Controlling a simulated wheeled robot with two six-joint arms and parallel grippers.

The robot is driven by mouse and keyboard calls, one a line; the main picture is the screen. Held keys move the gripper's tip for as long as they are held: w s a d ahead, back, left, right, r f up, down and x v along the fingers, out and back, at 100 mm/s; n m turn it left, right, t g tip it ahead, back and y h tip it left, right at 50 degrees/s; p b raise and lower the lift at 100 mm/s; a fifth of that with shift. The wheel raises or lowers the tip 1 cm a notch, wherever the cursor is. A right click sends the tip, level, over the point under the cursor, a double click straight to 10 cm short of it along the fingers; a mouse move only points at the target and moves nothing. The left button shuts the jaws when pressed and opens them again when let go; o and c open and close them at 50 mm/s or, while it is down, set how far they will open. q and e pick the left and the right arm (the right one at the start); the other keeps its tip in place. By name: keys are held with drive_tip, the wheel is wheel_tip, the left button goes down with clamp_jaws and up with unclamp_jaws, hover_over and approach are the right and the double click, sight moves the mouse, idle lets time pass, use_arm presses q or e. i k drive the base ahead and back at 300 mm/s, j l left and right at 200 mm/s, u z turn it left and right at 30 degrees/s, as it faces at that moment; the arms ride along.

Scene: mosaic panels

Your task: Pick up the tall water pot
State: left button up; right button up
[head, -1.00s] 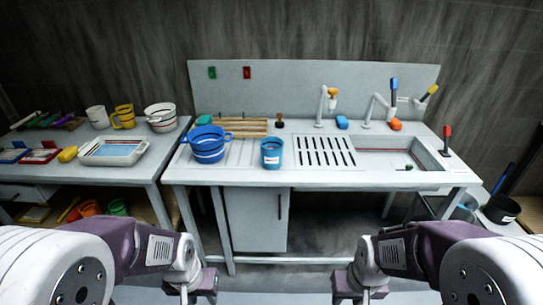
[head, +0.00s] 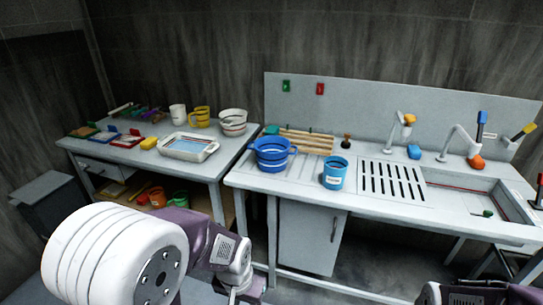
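A tall blue pot with a pale label (head: 335,173) stands upright on the sink counter, left of the drain grate. Left of it is a wider blue pot with side handles and pale bands (head: 272,155). I cannot tell for sure which is the water pot; the labelled one is slimmer. My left gripper (head: 242,292) is low at the bottom edge, in front of and below the counter, away from both pots; its fingers are cut off. Only part of my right arm shows at the bottom right; its gripper is out of frame.
The sink counter (head: 400,218) has a drain grate (head: 392,183), a basin (head: 475,200) and taps behind. Wooden slats (head: 306,138) lie behind the pots. The left table holds a tray (head: 188,147), a yellow mug (head: 200,117) and a striped bowl (head: 233,122). A dark bin (head: 55,210) stands far left.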

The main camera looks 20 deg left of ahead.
sight(334, 174)
drive_tip(key=i+j+z, duration=0.2)
drive_tip(key=j+z, duration=0.25)
drive_tip(key=i+j+z, duration=0.1)
drive_tip(key=j+z, duration=0.8)
drive_tip(key=j, duration=0.2)
drive_tip(key=k+j+z, duration=0.1)
drive_tip(key=j+z, duration=0.35)
drive_tip(key=k+j+z, duration=0.15)
drive_tip(key=j+z, duration=0.3)
drive_tip(key=j, duration=0.15)
